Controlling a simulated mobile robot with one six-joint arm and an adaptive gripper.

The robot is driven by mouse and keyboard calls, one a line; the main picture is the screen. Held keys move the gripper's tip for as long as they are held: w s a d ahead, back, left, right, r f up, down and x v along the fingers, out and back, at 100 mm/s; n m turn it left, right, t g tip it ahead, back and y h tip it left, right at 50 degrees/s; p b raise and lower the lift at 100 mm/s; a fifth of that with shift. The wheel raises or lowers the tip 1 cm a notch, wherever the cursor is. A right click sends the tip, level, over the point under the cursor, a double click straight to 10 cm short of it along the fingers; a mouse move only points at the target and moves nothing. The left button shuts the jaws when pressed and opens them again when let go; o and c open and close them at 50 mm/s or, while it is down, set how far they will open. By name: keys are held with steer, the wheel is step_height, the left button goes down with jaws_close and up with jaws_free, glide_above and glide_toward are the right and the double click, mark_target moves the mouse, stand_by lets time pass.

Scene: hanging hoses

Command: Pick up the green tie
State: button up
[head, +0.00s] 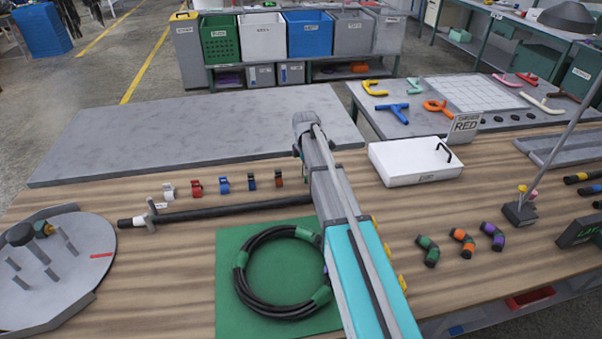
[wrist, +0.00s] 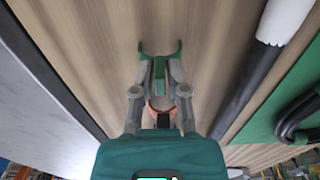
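A small upright green tie (wrist: 159,69) shows in the wrist view, standing on the wood bench between the fingers of my gripper (wrist: 160,50). The gripper is open, with one green-tipped finger on each side of the tie. I see a gap on each side, though contact lower down cannot be made out. An orange tie (wrist: 153,104) is partly hidden behind the gripper. In the head view my arm hides the gripper and the green tie.
A black hose (head: 235,208) with a white end (wrist: 278,20) lies beside the row. A coiled hose (head: 243,284) rests on a green mat (head: 228,322). A grey sheet (head: 200,130) lies along the far side. A white box (head: 410,165) stands to the right.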

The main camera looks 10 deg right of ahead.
jaws_close()
steer(key=shift+r, duration=0.15)
steer(key=shift+r+p, duration=0.95)
steer(key=shift+p, duration=0.15)
steer(key=s+d+r+p, duration=0.8)
steer(key=s+r+p, duration=0.2)
steer(key=s, duration=0.1)
steer(key=shift+s+r+p, duration=0.3)
steer(key=shift+r+p, duration=0.1)
stand_by(1.0)
